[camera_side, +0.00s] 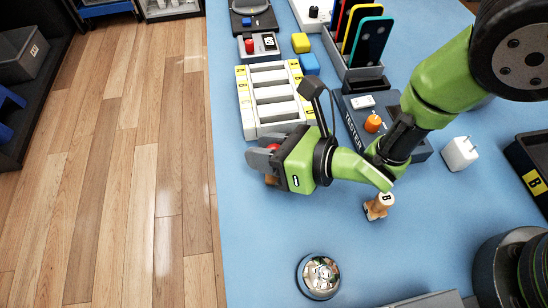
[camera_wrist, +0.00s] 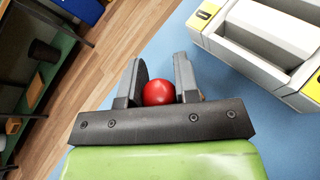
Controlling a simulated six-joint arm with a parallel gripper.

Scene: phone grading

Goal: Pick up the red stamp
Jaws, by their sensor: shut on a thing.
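The red stamp shows its round red knob (camera_wrist: 158,92) between my fingers in the wrist view; a bit of the red (camera_side: 273,147) also shows at my fingers in the side view. Its lower part is mostly hidden by my gripper, so I cannot tell whether it touches the mat. My gripper (camera_side: 262,160) is shut on the red stamp, near the left edge of the blue mat. A wooden stamp marked B (camera_side: 379,205) stands apart, to the right of my gripper.
A white slotted tray (camera_side: 241,103) lies just behind my gripper. A grey tester (camera_side: 352,122) with an orange knob and a white charger (camera_side: 460,153) are to the right. A round dish (camera_side: 319,275) is in front. The mat (camera_side: 255,240) is clear at front left.

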